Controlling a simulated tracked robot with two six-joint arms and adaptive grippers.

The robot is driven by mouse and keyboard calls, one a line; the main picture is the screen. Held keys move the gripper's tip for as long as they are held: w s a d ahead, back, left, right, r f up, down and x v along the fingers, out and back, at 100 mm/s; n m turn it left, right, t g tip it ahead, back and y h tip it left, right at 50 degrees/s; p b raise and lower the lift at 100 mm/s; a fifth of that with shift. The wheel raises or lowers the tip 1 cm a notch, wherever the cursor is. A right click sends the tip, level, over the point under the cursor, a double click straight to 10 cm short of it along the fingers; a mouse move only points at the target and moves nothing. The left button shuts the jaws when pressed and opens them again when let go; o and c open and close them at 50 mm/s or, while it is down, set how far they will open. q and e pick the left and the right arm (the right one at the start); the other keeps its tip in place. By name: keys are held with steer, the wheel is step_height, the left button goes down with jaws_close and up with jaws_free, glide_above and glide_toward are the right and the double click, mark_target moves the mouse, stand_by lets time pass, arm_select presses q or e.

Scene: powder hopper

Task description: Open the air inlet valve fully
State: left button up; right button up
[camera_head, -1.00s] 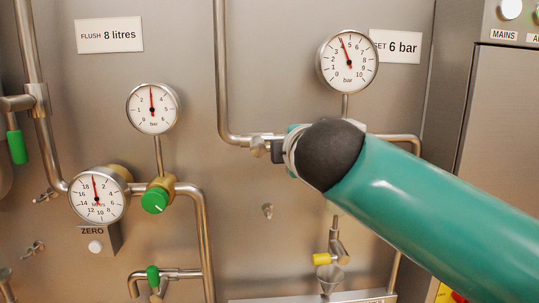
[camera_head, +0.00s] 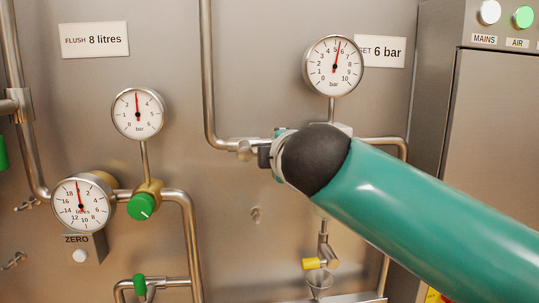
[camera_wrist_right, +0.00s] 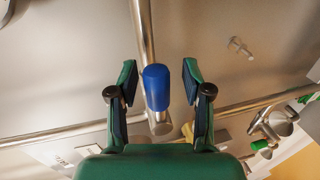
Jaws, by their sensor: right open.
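In the right wrist view, a blue handle (camera_wrist_right: 156,88) stands in front of a steel pipe (camera_wrist_right: 142,30), at a round metal fitting (camera_wrist_right: 160,124). I take it for the air inlet valve's handle. My right gripper (camera_wrist_right: 159,72) is open, with one finger on each side of the handle and visible gaps on both sides. In the head view, my green right arm covers the valve and most of this gripper. The pressure gauge (camera_head: 333,82) above the arm has its red needle between 5 and 6 bar. My left gripper is not in view.
A sign (camera_head: 381,51) beside the gauge reads 6 bar. A green lamp (camera_head: 523,17) is labelled AIR. A green-knobbed regulator (camera_head: 141,206), a litres gauge (camera_head: 80,215) and pipes (camera_head: 188,240) are at left. A yellow-handled valve (camera_head: 313,264) is below my arm.

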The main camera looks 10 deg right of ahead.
steer(key=v, duration=1.2)
steer(key=shift+f, duration=0.15)
